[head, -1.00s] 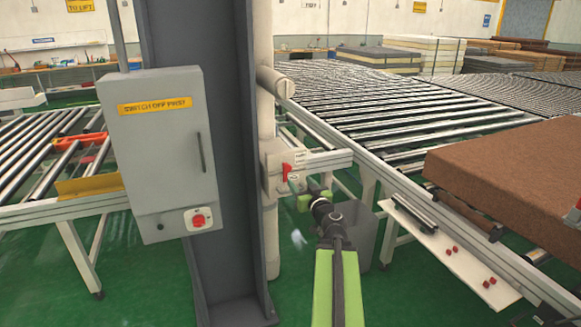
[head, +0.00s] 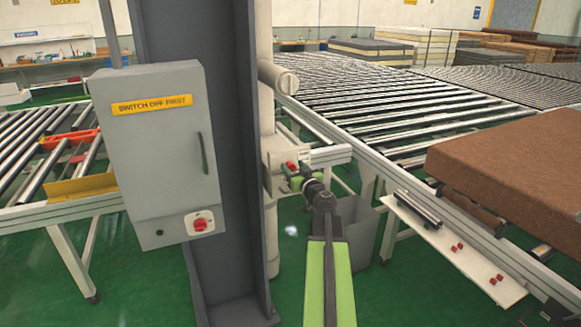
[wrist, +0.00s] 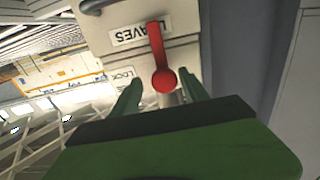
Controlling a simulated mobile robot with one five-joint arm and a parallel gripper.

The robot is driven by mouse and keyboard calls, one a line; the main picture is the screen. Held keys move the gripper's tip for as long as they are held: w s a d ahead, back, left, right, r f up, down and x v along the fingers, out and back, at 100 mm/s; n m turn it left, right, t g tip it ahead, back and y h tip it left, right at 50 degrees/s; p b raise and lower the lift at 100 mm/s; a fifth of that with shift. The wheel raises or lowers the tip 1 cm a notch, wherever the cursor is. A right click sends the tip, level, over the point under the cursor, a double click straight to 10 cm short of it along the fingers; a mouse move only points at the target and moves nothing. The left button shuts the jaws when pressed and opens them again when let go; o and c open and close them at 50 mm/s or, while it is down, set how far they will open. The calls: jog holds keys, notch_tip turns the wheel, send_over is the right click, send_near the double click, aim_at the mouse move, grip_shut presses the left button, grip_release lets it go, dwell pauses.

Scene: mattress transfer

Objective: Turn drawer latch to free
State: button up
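The red drawer latch (wrist: 158,52) shows in the wrist view as a lever with a round knob end, on a pale housing (wrist: 185,50) with labels reading "LEAVES" and "LOCK". In the head view the latch (head: 292,167) is a small red spot just beyond my gripper (head: 297,183). In the wrist view the two green fingers of my gripper (wrist: 162,92) are apart, one on each side below the knob. I see no finger closed on the latch. Part of the housing is hidden behind my gripper.
A dark column (head: 215,120) and grey cabinet (head: 155,150) with a red switch stand left of my arm. A grey bin (head: 357,230) is below right. A roller conveyor (head: 400,110) and brown mattress (head: 515,155) lie right. A parts shelf (head: 455,245) juts out in front.

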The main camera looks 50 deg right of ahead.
jog(key=shift+w+a, duration=0.2)
grip_shut()
dwell(1.0)
